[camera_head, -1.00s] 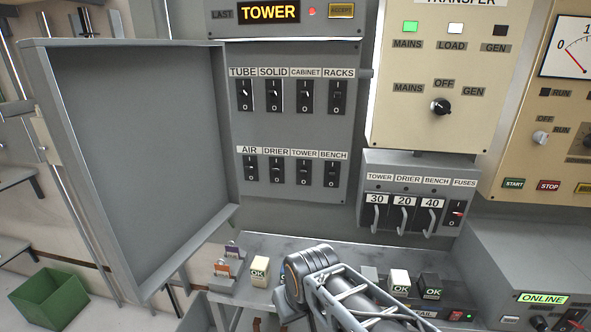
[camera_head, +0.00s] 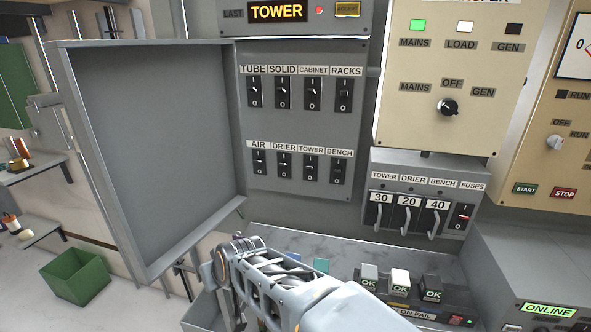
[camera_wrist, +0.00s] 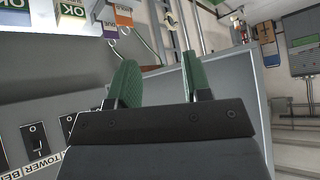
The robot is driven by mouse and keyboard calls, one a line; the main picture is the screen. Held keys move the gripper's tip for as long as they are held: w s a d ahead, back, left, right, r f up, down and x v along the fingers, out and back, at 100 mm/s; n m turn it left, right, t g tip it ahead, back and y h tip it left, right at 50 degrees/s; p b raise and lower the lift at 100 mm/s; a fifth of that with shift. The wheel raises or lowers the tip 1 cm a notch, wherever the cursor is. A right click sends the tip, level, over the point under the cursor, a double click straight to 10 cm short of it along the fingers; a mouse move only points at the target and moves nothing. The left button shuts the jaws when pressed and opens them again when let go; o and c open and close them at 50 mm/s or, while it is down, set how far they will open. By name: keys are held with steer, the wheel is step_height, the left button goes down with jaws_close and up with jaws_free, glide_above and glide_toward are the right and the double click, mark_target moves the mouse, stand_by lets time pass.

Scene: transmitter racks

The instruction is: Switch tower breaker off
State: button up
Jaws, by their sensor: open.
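The tower breaker (camera_head: 311,168) is a black rocker switch, third in the lower row of the grey breaker panel (camera_head: 295,132), under the TOWER label. Its rocker position is too small to tell. The air (camera_head: 259,162), drier (camera_head: 284,165) and bench (camera_head: 337,171) switches share its row. My gripper (camera_head: 222,272) is below and left of the breaker, apart from the panel. In the wrist view its two green-padded fingers (camera_wrist: 163,78) are apart with nothing between them. Part of the panel with a TOWER label (camera_wrist: 42,164) shows at that view's left edge.
The open grey door (camera_head: 150,150) stands left of the switches. A fuse box (camera_head: 425,190) with handles is to the right. OK blocks (camera_head: 400,281) stand on the desk (camera_head: 335,250) below. A green bin (camera_head: 75,275) is at lower left. The space before the switches is clear.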

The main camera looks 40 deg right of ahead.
steer(key=w+d+r+m+t+h, duration=0.1)
steer(key=w+d+r+t, duration=0.1)
steer(key=w+d, duration=0.15)
steer(key=m+h+p, duration=0.2)
steer(key=m+h, duration=0.7)
steer(key=h, duration=0.5)
glide_toward(309, 168)
steer(key=p+x, duration=0.2)
steer(key=x, duration=0.5)
steer(key=shift+w+d, duration=0.25)
steer(key=shift+w, duration=0.05)
steer(key=shift+w+d+p, duration=0.3)
steer(key=shift+d, duration=0.2)
steer(key=shift+f, duration=0.1)
jaws_close()
